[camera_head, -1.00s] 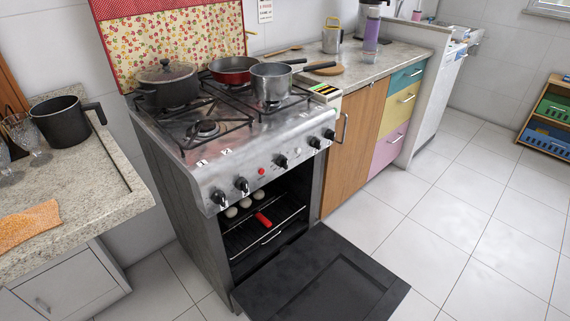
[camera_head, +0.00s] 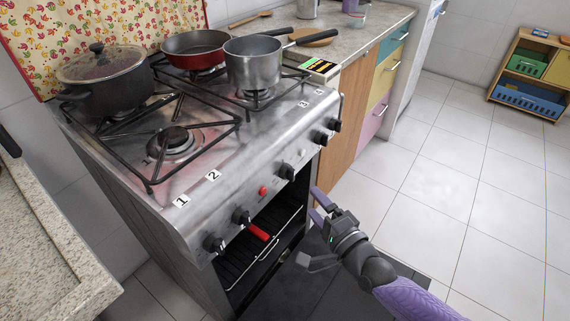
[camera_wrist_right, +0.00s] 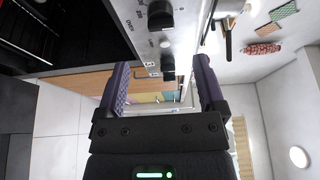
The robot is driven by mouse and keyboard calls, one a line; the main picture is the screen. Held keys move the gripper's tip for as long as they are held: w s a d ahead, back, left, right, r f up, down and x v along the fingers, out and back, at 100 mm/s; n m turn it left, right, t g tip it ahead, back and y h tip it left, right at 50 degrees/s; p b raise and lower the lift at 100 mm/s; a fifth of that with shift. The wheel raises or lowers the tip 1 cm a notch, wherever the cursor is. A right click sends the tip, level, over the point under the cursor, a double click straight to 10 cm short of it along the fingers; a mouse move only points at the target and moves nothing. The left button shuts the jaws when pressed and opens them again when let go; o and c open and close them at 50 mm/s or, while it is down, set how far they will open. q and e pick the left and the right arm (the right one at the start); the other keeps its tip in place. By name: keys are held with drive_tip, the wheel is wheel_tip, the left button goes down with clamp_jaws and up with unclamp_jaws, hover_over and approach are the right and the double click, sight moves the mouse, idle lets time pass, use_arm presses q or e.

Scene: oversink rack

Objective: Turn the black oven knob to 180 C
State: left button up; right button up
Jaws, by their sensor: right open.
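The stove (camera_head: 160,120) has a row of black knobs along its slanted steel front. The middle black knob (camera_head: 286,171) sits right of a small red button (camera_head: 263,191). It is probably the oven knob, since OVEN lettering shows beside a black knob (camera_wrist_right: 160,14) in the right wrist view. My right gripper (camera_head: 319,206) is open and empty, to the right of and below this knob, apart from it. In the right wrist view its purple fingers (camera_wrist_right: 162,72) are spread, with the knobs beyond them. The knob's setting is too small to read.
The oven door (camera_head: 290,290) is folded down below the gripper. A red-handled item (camera_head: 258,231) rests at the oven rack. Pots (camera_head: 105,80) and pans (camera_head: 195,48) stand on the burners. Floor to the right (camera_head: 430,190) is clear.

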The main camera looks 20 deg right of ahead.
sight(292, 177)
drive_tip(key=b+x, duration=0.3)
drive_tip(key=x, duration=0.5)
drive_tip(key=shift+a+f, duration=0.1)
drive_tip(key=shift+w+a, duration=0.15)
drive_tip(key=shift+w, duration=0.4)
drive_tip(key=shift+c, duration=0.3)
drive_tip(key=c, duration=0.9)
clamp_jaws()
use_arm(q)
drive_tip(key=shift+g, duration=0.4)
drive_tip(key=s+f, duration=0.2)
drive_tip(key=f, duration=0.1)
drive_tip(key=shift+s+d+f, duration=0.15)
drive_tip(key=shift+s, duration=0.25)
